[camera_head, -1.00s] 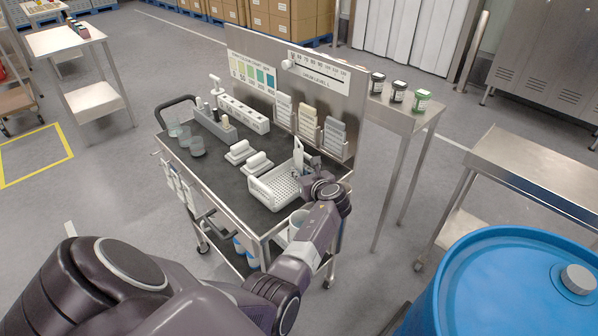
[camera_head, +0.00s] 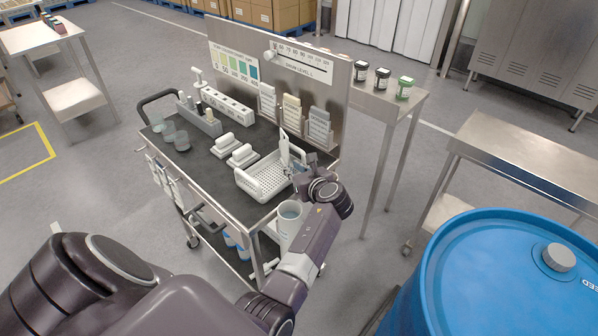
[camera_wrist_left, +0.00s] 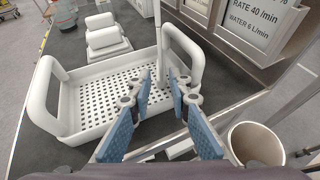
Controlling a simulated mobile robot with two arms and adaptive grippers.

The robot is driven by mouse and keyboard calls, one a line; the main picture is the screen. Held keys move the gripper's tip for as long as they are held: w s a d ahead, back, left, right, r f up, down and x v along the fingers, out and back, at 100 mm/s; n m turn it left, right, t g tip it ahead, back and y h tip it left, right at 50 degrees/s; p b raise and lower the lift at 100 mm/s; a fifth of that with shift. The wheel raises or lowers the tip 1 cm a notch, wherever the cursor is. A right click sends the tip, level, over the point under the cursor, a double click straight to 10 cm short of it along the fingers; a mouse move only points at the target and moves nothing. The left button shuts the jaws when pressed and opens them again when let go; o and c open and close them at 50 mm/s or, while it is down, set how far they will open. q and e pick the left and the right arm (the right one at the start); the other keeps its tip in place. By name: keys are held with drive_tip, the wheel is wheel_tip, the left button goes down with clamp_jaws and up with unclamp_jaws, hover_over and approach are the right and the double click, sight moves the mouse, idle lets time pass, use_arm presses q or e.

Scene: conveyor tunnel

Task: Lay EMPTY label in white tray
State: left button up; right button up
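The white tray (camera_head: 249,188), a perforated basket with raised end handles, stands on the dark cart top; it also shows in the left wrist view (camera_wrist_left: 88,142). A thin white card, apparently the EMPTY label (camera_head: 284,147), stands upright at the tray's right end. It shows nearly edge-on in the left wrist view (camera_wrist_left: 158,45); its text is not readable. My right gripper is out of view.
A white cup (camera_head: 290,212) stands close to the left gripper. White blocks (camera_head: 242,155) sit beyond the tray. Card holders (camera_head: 318,130) line the back panel (camera_head: 325,95). A blue drum (camera_head: 490,285) is at right.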

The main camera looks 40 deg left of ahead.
use_arm(q)
drive_tip(key=v, duration=0.5)
drive_tip(key=shift+d+r, duration=0.1)
drive_tip(key=shift+d, duration=0.05)
drive_tip(key=w+d+n+t+h, duration=0.2)
drive_tip(key=d+n+t+h, duration=0.5)
drive_tip(key=d, duration=0.4)
drive_tip(key=s+d+f+n+g+h, duration=0.1)
drive_tip(key=s+d+f+n+h, duration=0.2)
drive_tip(key=f, duration=0.7)
drive_tip(key=s+d+f+n+g, duration=0.2)
drive_tip(key=s+d+f, duration=0.25)
drive_tip(key=f, duration=0.55)
drive_tip(key=s+d+f+n+g+h, duration=0.2)
drive_tip(key=s+f+n+g, duration=0.15)
drive_tip(key=s+f, duration=1.3)
drive_tip(key=s+f+n+g, duration=0.1)
drive_tip(key=s+f, duration=0.3)
drive_tip(key=s, duration=0.5)
drive_tip(key=s+a+f+n+g, duration=0.1)
drive_tip(key=s+f, duration=0.4)
drive_tip(key=s, duration=0.5)
drive_tip(key=s+a+f+n+g, duration=0.1)
drive_tip(key=s+f+n+g, duration=0.2)
drive_tip(key=s, duration=0.7)
wheel_tip(320, 180, down, 2)
